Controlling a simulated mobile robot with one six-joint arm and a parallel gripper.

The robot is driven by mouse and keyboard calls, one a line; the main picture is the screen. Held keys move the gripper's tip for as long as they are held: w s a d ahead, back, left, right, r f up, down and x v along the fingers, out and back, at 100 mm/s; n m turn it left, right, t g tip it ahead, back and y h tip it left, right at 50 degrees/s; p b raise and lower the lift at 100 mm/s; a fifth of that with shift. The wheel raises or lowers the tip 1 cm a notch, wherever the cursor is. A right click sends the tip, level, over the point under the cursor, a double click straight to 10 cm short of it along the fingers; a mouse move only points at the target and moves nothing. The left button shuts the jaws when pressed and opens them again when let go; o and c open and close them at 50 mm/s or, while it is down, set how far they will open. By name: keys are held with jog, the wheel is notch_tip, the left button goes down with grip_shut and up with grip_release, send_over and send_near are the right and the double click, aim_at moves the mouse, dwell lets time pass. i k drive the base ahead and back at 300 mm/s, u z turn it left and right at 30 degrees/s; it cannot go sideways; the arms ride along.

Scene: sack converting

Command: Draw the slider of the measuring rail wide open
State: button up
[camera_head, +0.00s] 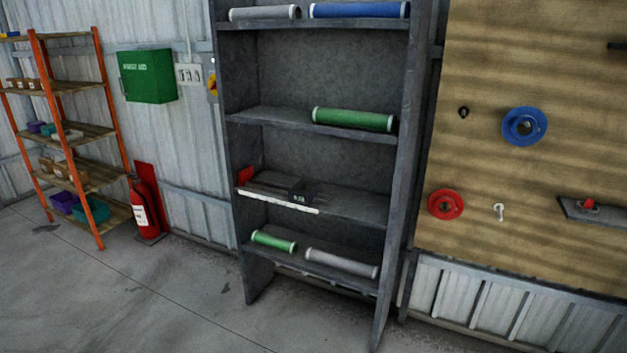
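The measuring rail (278,200) lies on a middle shelf of the grey shelf unit, with a pale strip along its front edge. A red block (245,175) stands at its left end. A dark slider (300,190) with a small display sits toward the rail's right part, apart from the red block. How much travel the slider has left cannot be told at this size. My gripper is not in view.
The grey shelf unit (400,180) holds green, grey and blue rolls on its other shelves. A wooden board (480,100) with red and blue wheels is at the right. A fire extinguisher (147,208) and orange rack (108,90) stand left. The floor (150,300) in front is clear.

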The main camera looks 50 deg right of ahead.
aim_at(304, 192)
jog(key=u, duration=0.3)
jog(key=i, duration=1)
jog(key=z, duration=0.3)
